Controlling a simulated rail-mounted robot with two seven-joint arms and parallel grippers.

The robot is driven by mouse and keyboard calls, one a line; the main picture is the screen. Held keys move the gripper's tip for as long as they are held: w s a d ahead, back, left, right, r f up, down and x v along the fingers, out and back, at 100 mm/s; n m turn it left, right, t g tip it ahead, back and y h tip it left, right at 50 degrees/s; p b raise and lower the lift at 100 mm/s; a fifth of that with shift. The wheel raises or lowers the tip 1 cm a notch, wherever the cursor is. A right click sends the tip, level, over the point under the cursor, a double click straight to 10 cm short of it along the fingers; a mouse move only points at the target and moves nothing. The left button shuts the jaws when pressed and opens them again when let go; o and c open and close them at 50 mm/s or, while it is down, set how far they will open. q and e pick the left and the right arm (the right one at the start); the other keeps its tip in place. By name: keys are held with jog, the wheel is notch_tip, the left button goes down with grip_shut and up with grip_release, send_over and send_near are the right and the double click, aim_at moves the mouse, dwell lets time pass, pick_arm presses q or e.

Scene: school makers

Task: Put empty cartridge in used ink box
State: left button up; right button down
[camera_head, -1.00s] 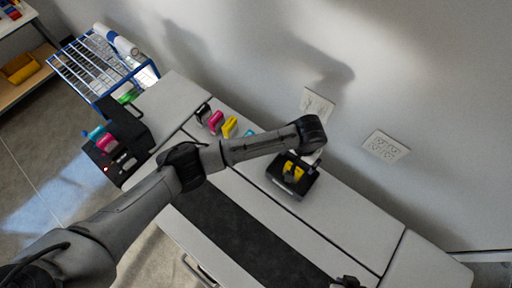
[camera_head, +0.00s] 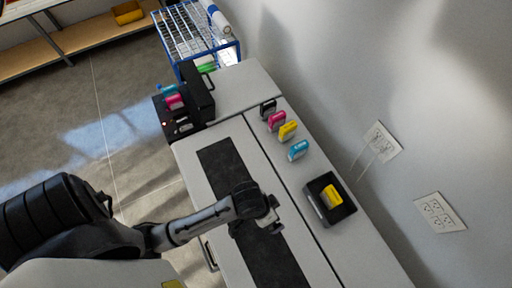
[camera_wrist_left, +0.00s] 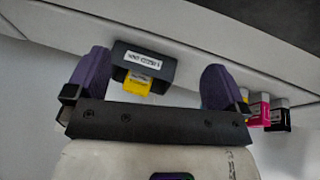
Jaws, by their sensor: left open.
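The used ink box (camera_head: 316,209) is a small black open tray on the white table near the wall. A yellow cartridge (camera_head: 333,195) sits inside it. In the left wrist view the box (camera_wrist_left: 163,71) shows its white label upside down, and the yellow cartridge (camera_wrist_left: 136,86) sticks out of its open side. My left gripper (camera_head: 272,214) is open and empty, over the table to the left of the box and apart from it. Its two purple fingers (camera_wrist_left: 156,75) stand wide apart in the wrist view. My right gripper is not in view.
Black, magenta, yellow and cyan cartridges (camera_head: 288,131) stand in a row behind the box. A black printer (camera_head: 184,112) with cyan and magenta cartridges in it is at the table's far left. A blue wire rack (camera_head: 195,40) stands beyond. The wall is close on the right.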

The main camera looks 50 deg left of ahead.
pick_arm(q)
jog(key=s+a+r+y, duration=0.2)
jog(key=s+a+y, duration=0.1)
jog(key=s+a, duration=0.6)
jog(key=shift+a+n+t, duration=0.4)
jog(key=shift+a, duration=0.6)
